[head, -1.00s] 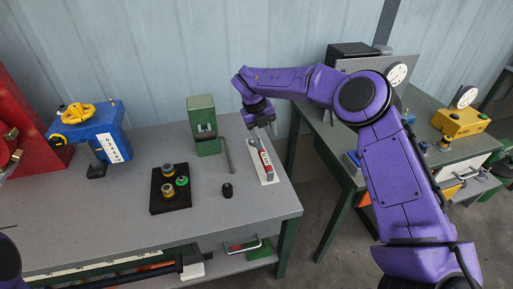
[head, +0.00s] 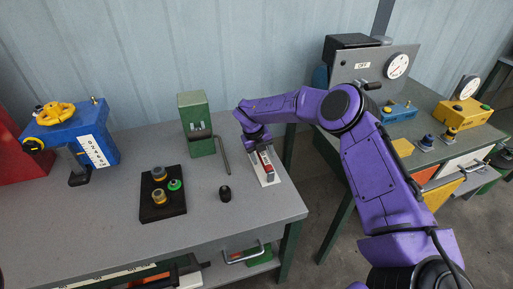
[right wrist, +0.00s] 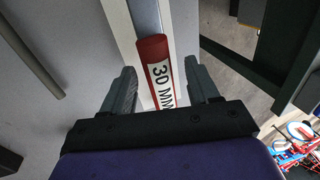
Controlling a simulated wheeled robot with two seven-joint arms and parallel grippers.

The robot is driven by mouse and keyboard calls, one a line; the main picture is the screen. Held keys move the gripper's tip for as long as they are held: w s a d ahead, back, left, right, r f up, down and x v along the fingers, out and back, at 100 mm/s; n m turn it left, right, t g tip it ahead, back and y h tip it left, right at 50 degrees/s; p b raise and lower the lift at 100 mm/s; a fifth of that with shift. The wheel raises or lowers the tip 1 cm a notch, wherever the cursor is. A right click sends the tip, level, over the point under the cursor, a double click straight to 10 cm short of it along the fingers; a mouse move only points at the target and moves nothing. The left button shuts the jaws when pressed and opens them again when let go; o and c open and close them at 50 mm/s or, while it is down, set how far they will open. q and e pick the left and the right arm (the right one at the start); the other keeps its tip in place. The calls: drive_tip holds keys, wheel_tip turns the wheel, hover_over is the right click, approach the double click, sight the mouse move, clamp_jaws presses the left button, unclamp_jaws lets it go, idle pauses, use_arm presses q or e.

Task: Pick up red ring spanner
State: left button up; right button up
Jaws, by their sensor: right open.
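The red ring spanner (head: 267,165) lies on a white strip (head: 271,182) near the right end of the grey workbench. In the right wrist view its red handle (right wrist: 154,62) with a "30 MM" label runs between the two fingers, with a grey metal shank beyond. My right gripper (head: 262,146) is over the far part of the spanner, pointing down. In the right wrist view the gripper (right wrist: 163,85) is open, a finger on each side of the handle with gaps. The spanner's far end is hidden. My left gripper is not in view.
A blue device (head: 75,140) is at left. The bench's right edge is close.

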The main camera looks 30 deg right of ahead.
drive_tip(key=shift+x, duration=1.05)
drive_tip(key=shift+w, duration=0.1)
clamp_jaws()
drive_tip(key=shift+r, duration=0.15)
